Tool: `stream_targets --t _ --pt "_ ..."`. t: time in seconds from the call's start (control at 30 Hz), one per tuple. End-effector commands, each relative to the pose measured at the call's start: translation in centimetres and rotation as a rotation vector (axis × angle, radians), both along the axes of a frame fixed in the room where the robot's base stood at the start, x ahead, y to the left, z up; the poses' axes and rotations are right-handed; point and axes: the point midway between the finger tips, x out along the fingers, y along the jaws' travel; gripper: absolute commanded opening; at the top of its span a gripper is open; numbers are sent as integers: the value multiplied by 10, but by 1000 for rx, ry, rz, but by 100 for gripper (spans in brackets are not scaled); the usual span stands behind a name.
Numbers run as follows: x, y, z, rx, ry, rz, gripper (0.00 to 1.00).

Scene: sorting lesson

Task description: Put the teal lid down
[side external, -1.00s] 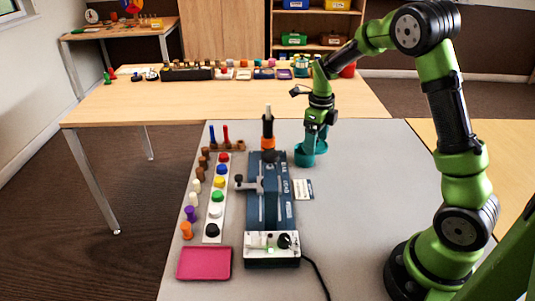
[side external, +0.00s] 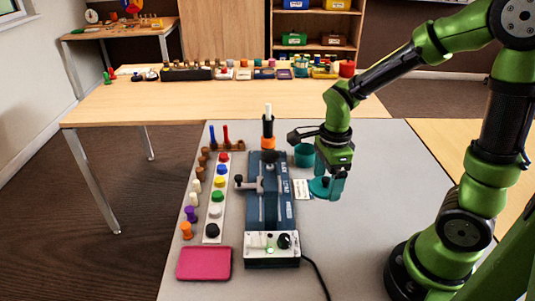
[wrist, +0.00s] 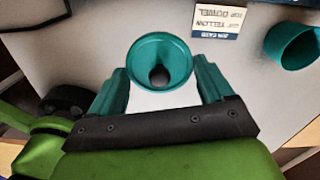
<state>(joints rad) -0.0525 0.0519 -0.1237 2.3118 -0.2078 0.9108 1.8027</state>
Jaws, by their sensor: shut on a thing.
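My gripper (side external: 333,183) is shut on the teal lid (side external: 319,188), to the right of the blue machine. The cup also shows at the right of the wrist view (wrist: 291,44).
A printed job card (side external: 302,189) lies left of the lid; it shows in the wrist view (wrist: 216,20). The blue machine (side external: 270,195) with its control box (side external: 272,249) stands further left. Coloured pegs and a pink tray (side external: 204,263) lie beyond. The grey table is clear right of the lid.

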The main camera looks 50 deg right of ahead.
Motion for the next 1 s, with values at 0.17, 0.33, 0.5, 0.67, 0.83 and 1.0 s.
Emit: stream_targets --t 0.17,0.33,0.5,0.67,0.83,1.0 --pt "-12 26 -5 -10 -3 464 53" --pt "-15 32 -8 -14 -4 697 53" --pt "-15 31 -22 -14 -1 766 53" --pt "-16 31 -46 -14 -1 767 53" --pt "-16 31 -64 -13 -2 766 53" --pt "-15 31 -85 -13 -3 764 53"
